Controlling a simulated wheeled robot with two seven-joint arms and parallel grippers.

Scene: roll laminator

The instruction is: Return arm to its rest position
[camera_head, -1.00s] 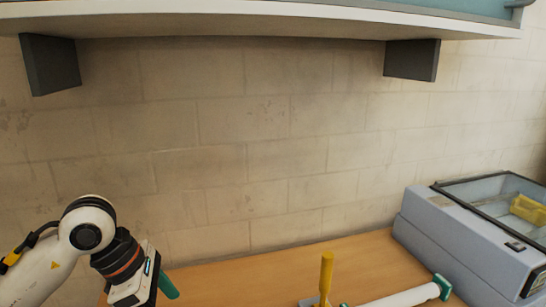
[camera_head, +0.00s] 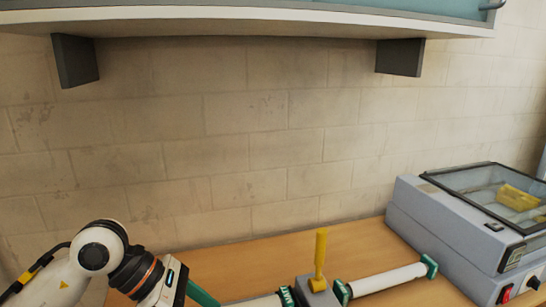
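My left arm (camera_head: 95,250) comes in from the lower left over the wooden worktop. Its wrist, with an orange band, is in view, but the gripper's fingertips lie hidden or below the picture's edge. A green piece (camera_head: 202,294) shows just right of the wrist; I cannot tell whether it is held. The roll laminator has a white roller (camera_head: 390,280) with green ends, a grey block and an upright yellow lever (camera_head: 320,254). My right arm and gripper are not in view.
A grey machine (camera_head: 445,225) with a clear lid and a yellow item inside stands on the worktop (camera_head: 240,262) at the right. A wall shelf (camera_head: 240,24) on dark brackets hangs above. The wall area between shelf and worktop is clear.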

